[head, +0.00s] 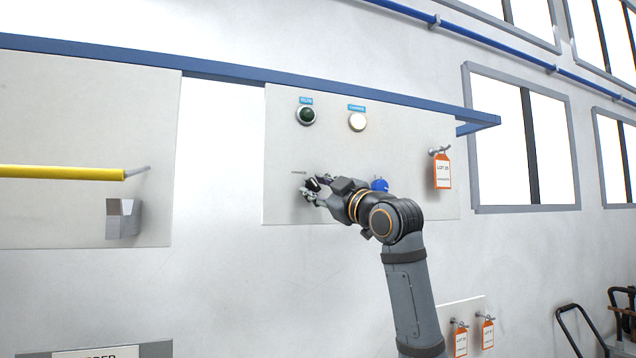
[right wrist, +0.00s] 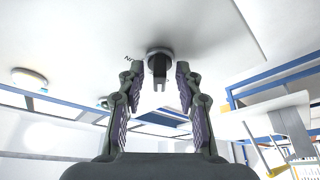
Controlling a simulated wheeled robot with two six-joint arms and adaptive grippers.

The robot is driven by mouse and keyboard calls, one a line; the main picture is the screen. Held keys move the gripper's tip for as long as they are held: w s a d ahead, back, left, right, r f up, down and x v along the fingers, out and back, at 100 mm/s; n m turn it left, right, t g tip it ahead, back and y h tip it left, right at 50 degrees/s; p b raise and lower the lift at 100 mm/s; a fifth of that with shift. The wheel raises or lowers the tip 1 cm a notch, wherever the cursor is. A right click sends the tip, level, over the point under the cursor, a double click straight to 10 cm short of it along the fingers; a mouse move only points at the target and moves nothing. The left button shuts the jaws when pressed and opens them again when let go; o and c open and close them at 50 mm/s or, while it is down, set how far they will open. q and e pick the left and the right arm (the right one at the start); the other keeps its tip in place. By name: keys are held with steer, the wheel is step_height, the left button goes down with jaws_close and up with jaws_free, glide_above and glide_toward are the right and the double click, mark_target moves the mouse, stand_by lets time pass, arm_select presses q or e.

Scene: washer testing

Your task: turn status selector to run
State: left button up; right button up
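The status selector (head: 312,184) is a dark knob low on the left of the white wall panel (head: 285,150), partly hidden by my right gripper (head: 311,193). In the right wrist view the selector (right wrist: 159,66) has a round grey base with a dark handle pointing toward the camera. My right gripper (right wrist: 160,72) is open, with one finger on each side of the handle and gaps visible between. Printed letters beside the knob are too small to read fully. My left gripper is not in view.
Above the selector are a green lamp (head: 306,115) and a lit white lamp (head: 358,122). A blue knob (head: 380,185) is right of it, partly behind my arm. An orange tag (head: 442,172) hangs at the right. A blue rail (head: 380,95) crosses above the panel.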

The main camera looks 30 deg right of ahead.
steer(key=shift+s, duration=0.1)
steer(key=shift+c, duration=0.3)
jaws_close()
